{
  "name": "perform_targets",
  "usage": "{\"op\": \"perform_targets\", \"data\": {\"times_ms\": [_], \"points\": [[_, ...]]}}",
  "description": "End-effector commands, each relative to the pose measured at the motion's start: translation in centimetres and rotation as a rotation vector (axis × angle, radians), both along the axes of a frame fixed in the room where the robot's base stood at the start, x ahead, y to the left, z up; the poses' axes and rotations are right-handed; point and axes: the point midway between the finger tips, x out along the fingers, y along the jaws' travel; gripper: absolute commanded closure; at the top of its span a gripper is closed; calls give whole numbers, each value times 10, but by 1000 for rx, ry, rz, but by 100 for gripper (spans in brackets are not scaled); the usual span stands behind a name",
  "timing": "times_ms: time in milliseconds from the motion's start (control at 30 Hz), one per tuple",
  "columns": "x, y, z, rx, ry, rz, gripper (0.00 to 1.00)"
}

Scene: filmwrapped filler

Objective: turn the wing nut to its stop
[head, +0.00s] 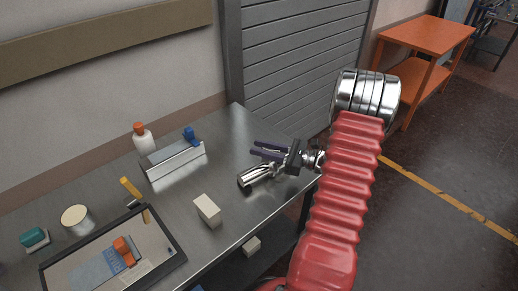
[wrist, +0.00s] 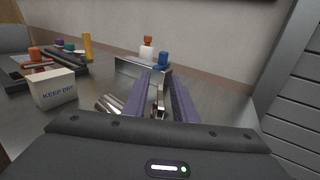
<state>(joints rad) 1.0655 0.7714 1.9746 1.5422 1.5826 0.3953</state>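My gripper (head: 254,148) reaches left over the metal bench from my red arm. Its two purple fingers are apart, with a gap between them in the wrist view (wrist: 160,80). A blue knob-like part (head: 190,134), which may be the wing nut, sits on the far end of a grey metal bracket (head: 175,160). In the wrist view the blue part (wrist: 161,61) shows beyond the fingertips, apart from them. A shiny chrome cylinder (head: 258,176) lies just below the gripper. A chrome piece (wrist: 160,98) also shows between the fingers; I cannot tell if they touch it.
A white bottle with an orange cap (head: 143,138) stands behind the bracket. A pale block (head: 207,210), marked KEEP DRY, is at the bench's front. A dark-framed tray (head: 175,262), yellow tool (head: 130,187) and round tin (head: 75,219) are left. A grey shutter (head: 300,70) stands behind.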

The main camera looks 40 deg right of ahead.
Motion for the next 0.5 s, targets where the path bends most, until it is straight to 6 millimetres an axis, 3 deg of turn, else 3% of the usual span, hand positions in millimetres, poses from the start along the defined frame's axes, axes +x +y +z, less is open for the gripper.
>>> {"op": "perform_targets", "data": {"times_ms": [367,500], "points": [[6,3,0,0,0,-1,75],[6,3,0,0,0,-1,83]]}}
